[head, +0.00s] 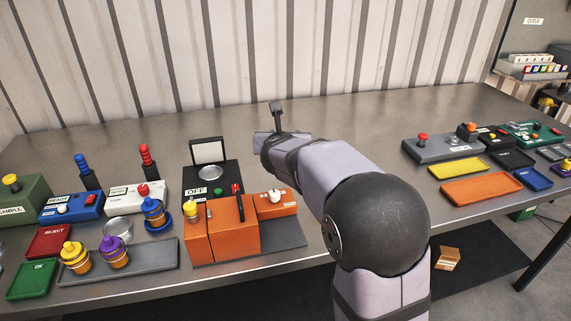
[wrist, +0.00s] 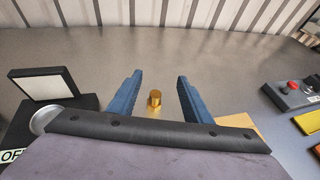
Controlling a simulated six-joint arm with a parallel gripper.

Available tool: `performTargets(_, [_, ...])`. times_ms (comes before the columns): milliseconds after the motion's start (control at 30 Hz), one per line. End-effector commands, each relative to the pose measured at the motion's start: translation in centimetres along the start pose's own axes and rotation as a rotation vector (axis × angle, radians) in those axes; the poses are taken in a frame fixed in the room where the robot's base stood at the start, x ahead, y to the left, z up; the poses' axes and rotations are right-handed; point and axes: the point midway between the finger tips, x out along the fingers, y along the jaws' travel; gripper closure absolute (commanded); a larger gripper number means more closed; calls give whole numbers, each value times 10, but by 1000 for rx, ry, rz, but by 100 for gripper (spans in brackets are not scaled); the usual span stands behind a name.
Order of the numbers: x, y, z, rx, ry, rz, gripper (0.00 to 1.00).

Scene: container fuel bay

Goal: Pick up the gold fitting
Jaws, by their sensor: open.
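The gold fitting (wrist: 155,99) is a small, shiny cylinder with a wider base, standing upright in the wrist view. It shows between the two blue fingers of my gripper (wrist: 158,92). The fingers are open, with a clear gap on each side of the fitting, and nothing is held. The fitting appears beyond the dark wrist edge; its height relative to the fingertips is hard to tell. In the head view my arm hides the fitting and most of my gripper.
A black unit with a raised lid (head: 208,151) and an orange machine (head: 232,225) stand left of my arm. Yellow (head: 458,168) and orange (head: 482,188) trays lie right. A tan piece (wrist: 238,122) shows near the right finger. The table behind is clear, up to a corrugated wall.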

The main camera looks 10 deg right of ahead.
Motion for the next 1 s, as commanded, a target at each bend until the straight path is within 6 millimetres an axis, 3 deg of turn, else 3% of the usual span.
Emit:
performTargets(267, [13,0,-33,-6,4,2,55])
performTargets(500, [30,0,-73,-8,5,0,55])
performTargets(833, [36,0,-82,-4,0,2,55])
performTargets(1000, [51,0,-82,-4,3,1,55])
